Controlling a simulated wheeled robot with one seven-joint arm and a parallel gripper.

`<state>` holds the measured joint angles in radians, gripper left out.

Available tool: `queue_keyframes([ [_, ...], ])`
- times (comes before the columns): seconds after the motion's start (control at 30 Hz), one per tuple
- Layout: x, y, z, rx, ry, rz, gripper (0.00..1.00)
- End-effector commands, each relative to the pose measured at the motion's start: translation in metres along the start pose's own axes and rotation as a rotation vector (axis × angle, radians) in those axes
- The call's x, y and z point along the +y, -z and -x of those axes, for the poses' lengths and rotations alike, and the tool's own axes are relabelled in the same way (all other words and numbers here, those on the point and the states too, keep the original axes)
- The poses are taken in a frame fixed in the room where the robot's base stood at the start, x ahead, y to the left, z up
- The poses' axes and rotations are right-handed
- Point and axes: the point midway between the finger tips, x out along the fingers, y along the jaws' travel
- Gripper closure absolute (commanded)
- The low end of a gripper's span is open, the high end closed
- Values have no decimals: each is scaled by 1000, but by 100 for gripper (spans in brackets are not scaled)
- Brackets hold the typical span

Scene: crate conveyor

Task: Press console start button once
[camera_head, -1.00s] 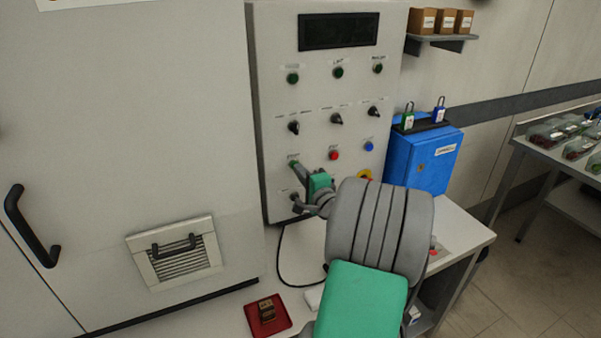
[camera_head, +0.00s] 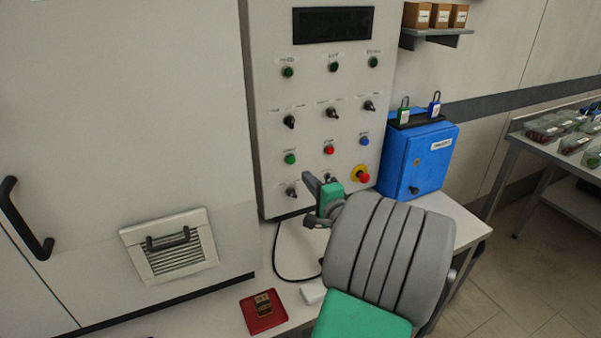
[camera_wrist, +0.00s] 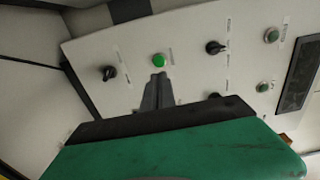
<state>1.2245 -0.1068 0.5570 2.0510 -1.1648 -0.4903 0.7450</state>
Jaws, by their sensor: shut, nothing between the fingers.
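The console (camera_head: 268,100) is a grey upright panel with a dark display. Its green button (camera_head: 290,158) sits in the lower row, left of a red button (camera_head: 329,149) and a blue button (camera_head: 364,141); the labels are too small to read. The green button also shows lit-looking in the wrist view (camera_wrist: 159,60). My gripper (camera_head: 308,177) is shut and empty, below and right of the green button in the head view. In the wrist view its fingertips (camera_wrist: 159,78) lie just below the green button, seemingly apart from it.
Black rotary switches (camera_head: 289,122) and a red emergency knob on yellow (camera_head: 362,175) surround the button. A blue cabinet (camera_head: 408,160) with padlocks stands on the right. A red tray (camera_head: 262,322) lies on the worktop below. A large white door fills the left.

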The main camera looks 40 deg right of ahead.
Motion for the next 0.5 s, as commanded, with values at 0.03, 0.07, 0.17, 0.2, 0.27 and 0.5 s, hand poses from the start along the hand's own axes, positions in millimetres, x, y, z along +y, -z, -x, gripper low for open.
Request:
queue_keyframes([
  [0.03, 2, 1, 12, 5, 0, -1, 100],
  [0.07, 1, 1, 19, 3, 0, -1, 100],
  [0.17, 1, 0, 36, 1, -1, -1, 100],
  [0.2, 1, -1, 40, 0, -1, -1, 100],
  [0.27, 1, -1, 46, -1, -1, -1, 100],
  [0.5, 1, -2, 50, -4, -1, -2, 100],
])
